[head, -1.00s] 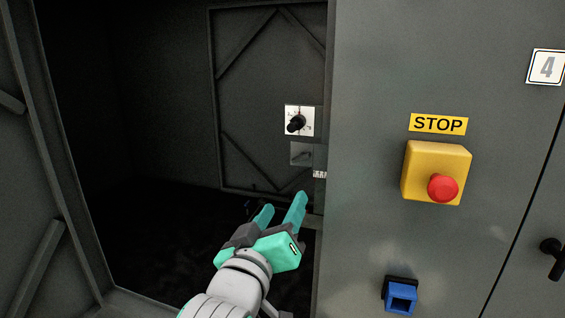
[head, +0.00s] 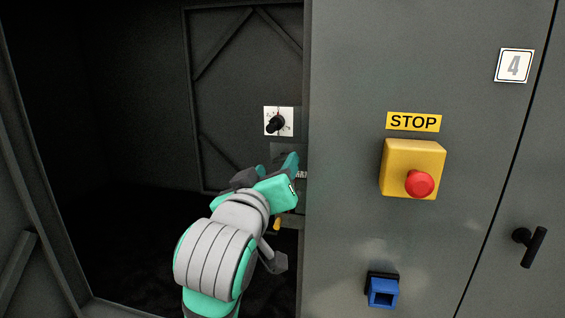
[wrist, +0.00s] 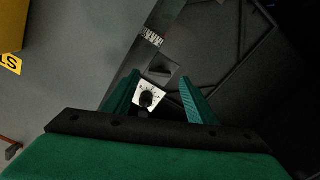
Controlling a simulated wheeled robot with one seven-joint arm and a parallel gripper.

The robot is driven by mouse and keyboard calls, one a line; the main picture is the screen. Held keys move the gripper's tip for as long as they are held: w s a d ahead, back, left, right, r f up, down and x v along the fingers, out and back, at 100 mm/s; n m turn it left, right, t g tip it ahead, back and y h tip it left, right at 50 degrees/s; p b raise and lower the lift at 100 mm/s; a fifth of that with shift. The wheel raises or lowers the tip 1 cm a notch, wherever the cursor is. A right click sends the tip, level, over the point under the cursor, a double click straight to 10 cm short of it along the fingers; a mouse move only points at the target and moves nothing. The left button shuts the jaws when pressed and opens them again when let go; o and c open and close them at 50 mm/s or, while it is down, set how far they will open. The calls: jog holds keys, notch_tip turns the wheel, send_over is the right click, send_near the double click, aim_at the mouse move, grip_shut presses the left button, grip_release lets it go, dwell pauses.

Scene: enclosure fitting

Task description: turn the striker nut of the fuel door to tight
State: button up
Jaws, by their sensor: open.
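A black knob (head: 276,123) sits on a white marked plate (head: 287,112) inside the open enclosure; I cannot read its marks or confirm that it is the striker nut. The knob (wrist: 146,99) also shows between the fingers in the wrist view. A grey plate with a small raised piece (wrist: 162,72) lies beside it. In the head view my gripper (head: 268,168) is just below the white plate and covers most of the grey plate. My gripper (wrist: 160,80) is open, with nothing seen between its fingers touching them.
The enclosure's front panel (head: 345,190) stands close right of my gripper. The dark interior to the left looks free.

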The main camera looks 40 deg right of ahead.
aim_at(280, 160)
jog(key=shift+x, duration=1.55)
